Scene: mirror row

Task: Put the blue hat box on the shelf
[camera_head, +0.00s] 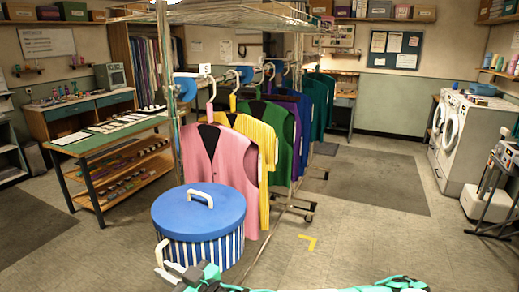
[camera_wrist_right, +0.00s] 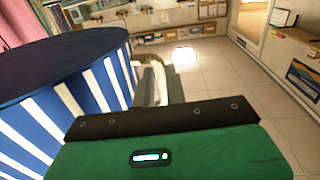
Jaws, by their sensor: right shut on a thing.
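The blue hat box (camera_head: 199,217) has a blue lid with a pale handle on top and blue-and-white striped sides. It is upright in front of the near end of the garment rack, and covers part of it. My right gripper (camera_head: 176,262) is at the box's near lower side, shut on it. The striped side and dark blue lid fill the left of the right wrist view (camera_wrist_right: 75,90). The exact grip is partly hidden. A wire shelf (camera_head: 235,14) runs along the top of the rack, high above the box. My left gripper is not in view.
Pink, yellow, green and purple garments (camera_head: 222,160) hang right behind the box. A green-topped bench (camera_head: 105,132) stands to the left. White washing machines (camera_head: 468,135) stand at the far right.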

